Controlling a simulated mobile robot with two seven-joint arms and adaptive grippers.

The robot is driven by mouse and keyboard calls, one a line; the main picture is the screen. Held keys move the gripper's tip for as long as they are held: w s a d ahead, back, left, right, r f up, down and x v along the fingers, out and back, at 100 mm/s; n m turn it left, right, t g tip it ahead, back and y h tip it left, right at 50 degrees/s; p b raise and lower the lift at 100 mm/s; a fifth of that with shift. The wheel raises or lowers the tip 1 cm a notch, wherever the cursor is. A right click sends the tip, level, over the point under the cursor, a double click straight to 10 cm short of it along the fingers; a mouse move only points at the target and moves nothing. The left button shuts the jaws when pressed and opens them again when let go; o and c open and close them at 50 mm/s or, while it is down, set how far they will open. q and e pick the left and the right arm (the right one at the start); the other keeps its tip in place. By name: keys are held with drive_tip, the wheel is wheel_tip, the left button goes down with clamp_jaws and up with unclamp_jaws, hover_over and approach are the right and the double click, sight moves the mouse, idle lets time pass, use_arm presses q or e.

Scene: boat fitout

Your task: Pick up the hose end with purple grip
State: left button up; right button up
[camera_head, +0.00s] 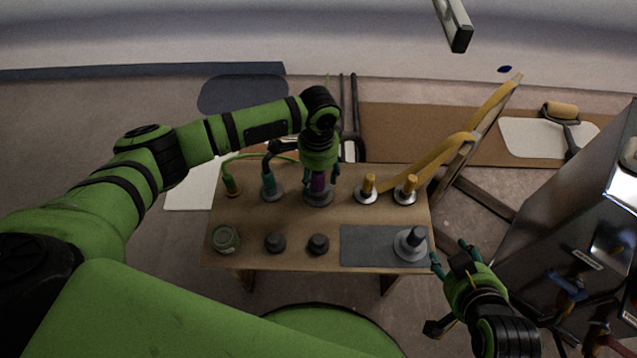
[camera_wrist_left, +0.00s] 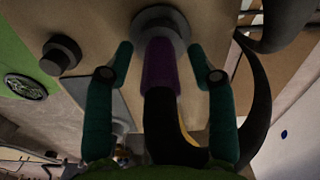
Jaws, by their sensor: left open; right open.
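The hose end with purple grip (camera_head: 318,183) stands in a round grey base (camera_head: 319,199) on the wooden table. In the left wrist view the purple grip (camera_wrist_left: 160,68) sits between my fingers, with a dark hose (camera_wrist_left: 162,120) running from it towards the camera. My left gripper (camera_head: 320,181) is over it from above, open, one finger on each side. The left wrist view shows gaps between the fingertips (camera_wrist_left: 160,48) and the grip. My right gripper (camera_head: 450,256) is open and empty by the table's right front corner.
A teal-grip hose end (camera_head: 268,185) and a green hose end (camera_head: 232,186) stand to the left. A jar (camera_head: 225,239), dark caps (camera_head: 276,242) and a grey mat (camera_head: 367,247) lie in front.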

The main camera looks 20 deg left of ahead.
use_arm(q)
drive_tip(key=shift+f, duration=0.1)
clamp_jaws()
use_arm(e)
drive_tip(key=shift+w+r, duration=0.15)
use_arm(q)
wheel_tip(320, 180, up, 4)
drive_tip(key=shift+r+p, duration=0.2)
drive_tip(key=shift+p, duration=0.85)
drive_tip(key=w+d+r+p, duration=0.1)
drive_tip(key=w+d+r, duration=0.4)
drive_tip(key=d, duration=0.5)
drive_tip(key=shift+w+r, duration=0.35)
drive_tip(key=shift+r, duration=0.5)
use_arm(e)
drive_tip(key=s+d+f+g+h, duration=0.1)
drive_tip(key=s+d+f+g, duration=0.2)
drive_tip(key=s+f+g, duration=0.2)
drive_tip(key=shift+s+f+m+g, duration=0.3)
drive_tip(key=shift+s+f, duration=1.2)
drive_tip(key=shift+f, duration=0.45)
use_arm(q)
drive_tip(key=shift+d, duration=0.1)
